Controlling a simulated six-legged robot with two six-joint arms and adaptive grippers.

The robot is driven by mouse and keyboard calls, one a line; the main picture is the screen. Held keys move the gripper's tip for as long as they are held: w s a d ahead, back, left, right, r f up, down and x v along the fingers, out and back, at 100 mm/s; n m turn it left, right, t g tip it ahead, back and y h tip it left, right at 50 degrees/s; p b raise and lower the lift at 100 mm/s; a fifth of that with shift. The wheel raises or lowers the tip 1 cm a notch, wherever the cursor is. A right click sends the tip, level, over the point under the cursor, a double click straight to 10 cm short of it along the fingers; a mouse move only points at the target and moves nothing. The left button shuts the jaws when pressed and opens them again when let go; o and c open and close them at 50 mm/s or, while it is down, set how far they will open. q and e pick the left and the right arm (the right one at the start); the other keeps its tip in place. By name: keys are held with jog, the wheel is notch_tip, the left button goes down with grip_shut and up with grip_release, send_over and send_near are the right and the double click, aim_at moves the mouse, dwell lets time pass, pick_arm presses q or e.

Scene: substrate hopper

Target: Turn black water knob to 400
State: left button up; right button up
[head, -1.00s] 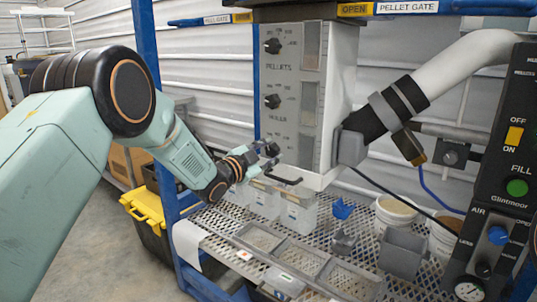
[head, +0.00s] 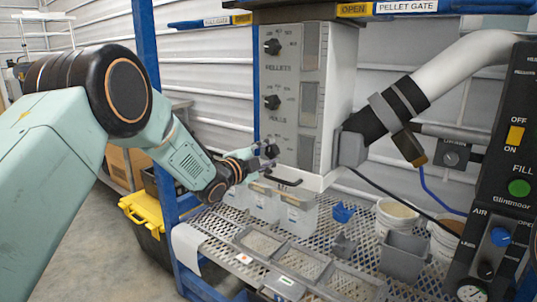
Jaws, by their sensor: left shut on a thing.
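The grey control panel (head: 285,127) on the white hopper box carries a column of black knobs with printed scales. The lowest black knob, the water knob (head: 272,150), is mostly hidden by my left gripper (head: 267,155). My left gripper reaches it from the left and is shut on it. The scale around this knob and its pointer are too small and too covered to read. The upper knob (head: 272,47), by the PELLETS label, and the middle knob (head: 271,102) stand free above. My right gripper is not in view.
A black handle (head: 284,181) sticks out below the panel. The mesh shelf (head: 225,226) holds clear bins (head: 298,216), a blue scoop (head: 343,213), grey trays and white buckets (head: 396,216). A blue post (head: 150,60) stands left of the panel. A black switch panel (head: 508,150) is at right.

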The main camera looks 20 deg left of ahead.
pick_arm(q)
jog(key=o, duration=1.2)
jog(key=shift+s, duration=0.1)
jog(key=v, duration=1.1)
jog(key=shift+s+a, duration=0.1)
jog(key=shift+s, duration=0.3)
